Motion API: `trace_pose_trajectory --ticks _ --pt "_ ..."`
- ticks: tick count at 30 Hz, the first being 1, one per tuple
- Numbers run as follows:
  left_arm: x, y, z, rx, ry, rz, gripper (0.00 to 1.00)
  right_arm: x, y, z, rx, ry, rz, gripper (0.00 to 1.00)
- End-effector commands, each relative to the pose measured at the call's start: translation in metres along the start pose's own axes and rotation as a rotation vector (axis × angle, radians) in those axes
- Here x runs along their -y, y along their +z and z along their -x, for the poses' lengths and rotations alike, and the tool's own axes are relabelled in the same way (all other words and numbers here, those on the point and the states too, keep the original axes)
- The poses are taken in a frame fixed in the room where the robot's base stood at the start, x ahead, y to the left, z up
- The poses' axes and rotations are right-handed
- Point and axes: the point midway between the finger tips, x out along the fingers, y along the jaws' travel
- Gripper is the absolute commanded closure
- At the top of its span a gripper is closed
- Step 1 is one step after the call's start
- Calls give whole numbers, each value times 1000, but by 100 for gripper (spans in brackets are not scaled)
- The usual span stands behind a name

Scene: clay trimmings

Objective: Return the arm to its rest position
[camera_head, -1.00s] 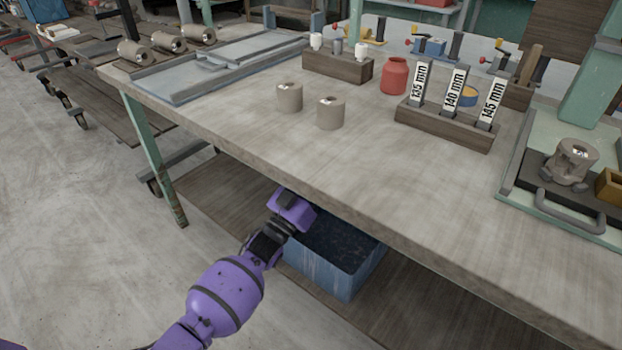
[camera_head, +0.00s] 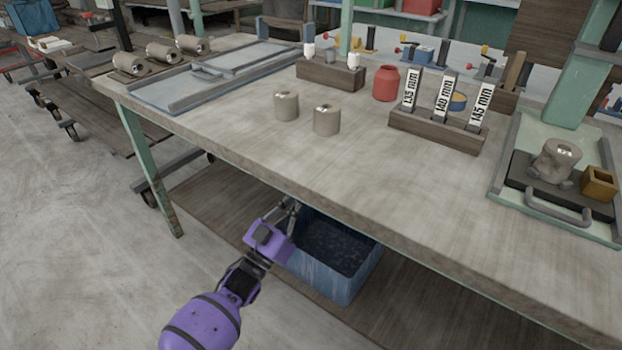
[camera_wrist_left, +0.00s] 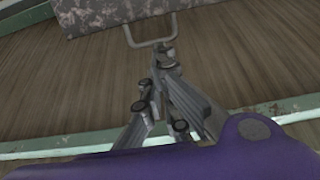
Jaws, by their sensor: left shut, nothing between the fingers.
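My left arm comes in from the lower left in the head view. Its left gripper (camera_head: 292,208) is just in front of the table's front edge, below the tabletop, at the left side of a blue bin (camera_head: 332,278). In the left wrist view the fingers of this gripper (camera_wrist_left: 165,62) meet near the top middle, shut and empty. Behind them are wooden boards and a bent metal handle (camera_wrist_left: 151,43) on a speckled panel. My right gripper is in neither view.
The worktable (camera_head: 400,205) overhangs the lower shelf. On it stand two grey clay cylinders (camera_head: 286,106), a red jar (camera_head: 386,83), a labelled gauge rack (camera_head: 436,130) and a tray (camera_head: 510,210) at the right. Open floor (camera_head: 80,260) lies to the left.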

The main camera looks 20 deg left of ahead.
Motion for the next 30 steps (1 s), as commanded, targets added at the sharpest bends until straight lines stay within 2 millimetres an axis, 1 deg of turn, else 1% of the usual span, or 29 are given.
trace_pose_trajectory --ticks 1,3,6,9,12,16,19,21,23,24,26,27,29,30 --pt "0 -2 12 2 -1 0 100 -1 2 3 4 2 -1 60" --pt "0 -3 25 1 0 0 100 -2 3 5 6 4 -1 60" --pt "0 -5 39 1 0 0 100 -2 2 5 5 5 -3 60" --pt "0 -6 47 -1 0 0 100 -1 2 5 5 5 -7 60" --pt "0 -7 52 -1 0 -1 100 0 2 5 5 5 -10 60" --pt "0 -6 52 3 -1 -8 100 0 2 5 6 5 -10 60" --pt "4 5 52 51 -15 -29 100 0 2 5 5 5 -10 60" --pt "4 11 47 97 -25 -53 100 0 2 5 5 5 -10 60" --pt "0 15 41 142 -32 -73 100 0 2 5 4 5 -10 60" --pt "-5 21 44 186 -40 -82 100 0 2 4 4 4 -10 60" --pt "-13 35 60 270 -54 -94 100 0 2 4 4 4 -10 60" --pt "-20 45 76 333 -64 -99 100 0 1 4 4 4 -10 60" --pt "-30 57 102 423 -77 -103 100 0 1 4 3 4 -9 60" --pt "-36 65 122 481 -86 -104 100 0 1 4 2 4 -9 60"
